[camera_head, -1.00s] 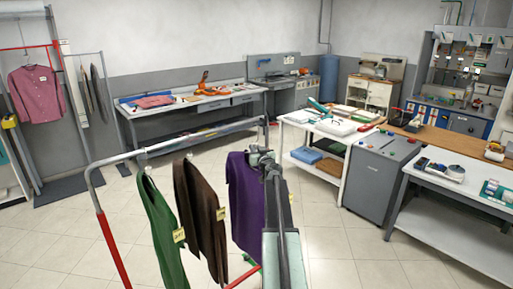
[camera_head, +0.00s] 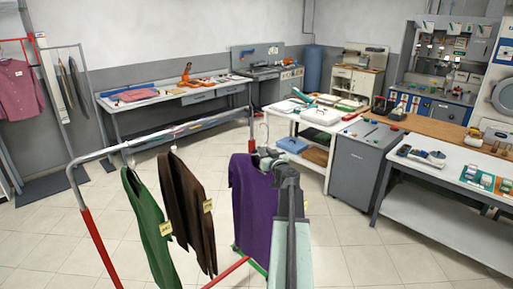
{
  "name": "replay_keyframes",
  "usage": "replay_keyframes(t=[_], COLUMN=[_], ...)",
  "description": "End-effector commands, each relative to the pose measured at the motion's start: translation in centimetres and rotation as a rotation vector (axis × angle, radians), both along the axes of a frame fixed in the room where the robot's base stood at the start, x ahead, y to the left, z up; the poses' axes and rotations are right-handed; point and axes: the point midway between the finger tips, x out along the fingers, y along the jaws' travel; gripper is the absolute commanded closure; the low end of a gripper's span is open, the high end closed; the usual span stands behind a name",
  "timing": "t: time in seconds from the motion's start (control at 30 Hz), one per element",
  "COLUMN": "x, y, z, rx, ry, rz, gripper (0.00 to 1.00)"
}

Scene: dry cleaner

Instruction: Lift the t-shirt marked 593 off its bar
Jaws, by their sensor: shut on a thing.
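A purple t-shirt (camera_head: 250,208) hangs from my gripper (camera_head: 264,157), which is shut at its top, at the hanger. My arm covers its right side. No number mark shows on it, so I cannot read 593. Its top appears below and apart from the rack's bar (camera_head: 180,132) in the picture. A green garment (camera_head: 146,225) and a dark brown garment (camera_head: 187,212) hang from the bar to the left. Each has a yellow tag, too small to read surely.
The rack's red post (camera_head: 103,250) stands at the left and its red lower rail (camera_head: 226,272) runs near the purple t-shirt. A white table (camera_head: 325,130) and grey cabinet (camera_head: 365,165) stand to the right. Floor (camera_head: 345,250) right of my arm is clear.

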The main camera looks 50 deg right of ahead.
Motion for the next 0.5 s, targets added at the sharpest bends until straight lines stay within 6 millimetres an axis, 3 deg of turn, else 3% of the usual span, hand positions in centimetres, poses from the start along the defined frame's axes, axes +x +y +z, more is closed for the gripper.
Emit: replay_keyframes(t=[0.3,0.5], x=[-5.8,-8.5], y=[0.5,0.6], z=[0.0,0.0], rx=[0.000,0.000], ry=[0.000,0.000], rz=[-0.003,-0.002], gripper=[1.00,1.00])
